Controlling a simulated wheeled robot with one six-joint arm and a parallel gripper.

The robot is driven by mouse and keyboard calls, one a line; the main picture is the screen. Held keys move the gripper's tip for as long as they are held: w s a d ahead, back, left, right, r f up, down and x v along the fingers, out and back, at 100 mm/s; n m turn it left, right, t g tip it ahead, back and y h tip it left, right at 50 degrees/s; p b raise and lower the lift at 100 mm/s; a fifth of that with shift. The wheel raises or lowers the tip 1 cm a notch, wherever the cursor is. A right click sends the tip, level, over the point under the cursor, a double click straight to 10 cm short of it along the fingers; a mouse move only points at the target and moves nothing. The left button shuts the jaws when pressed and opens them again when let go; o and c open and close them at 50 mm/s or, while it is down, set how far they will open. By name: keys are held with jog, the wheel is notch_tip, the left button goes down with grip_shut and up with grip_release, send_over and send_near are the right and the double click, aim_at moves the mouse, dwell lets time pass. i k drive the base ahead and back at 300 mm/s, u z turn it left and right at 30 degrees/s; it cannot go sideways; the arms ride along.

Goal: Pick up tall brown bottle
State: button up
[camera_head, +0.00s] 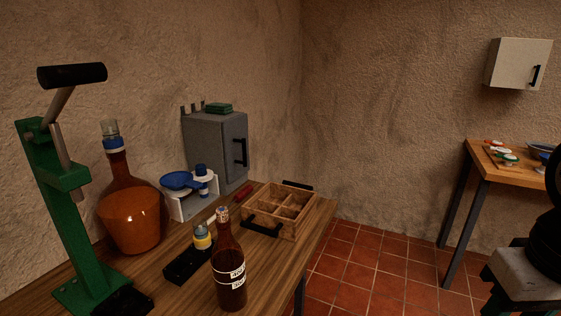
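The tall brown bottle (227,256) stands upright near the front edge of the wooden table (272,268). It has a slim neck, a pale cap and white labels with dark print on its lower body. Nothing touches it that I can see. A larger, round-bellied amber bottle (133,220) with a blue collar and clear stopper stands behind it to the left. My gripper is not in view; dark and grey parts at the lower right edge look like my arm.
A green lever press (68,215) stands at the left. A black tray (187,262) with a small yellow-banded jar (202,237) lies beside the bottle. A wooden divided crate (277,212), blue-and-white scale (190,190) and grey cabinet (215,145) stand behind. Tiled floor (375,265) is open at right.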

aim_at(227, 261)
jog(key=u, duration=1.05)
jog(key=k, duration=0.6)
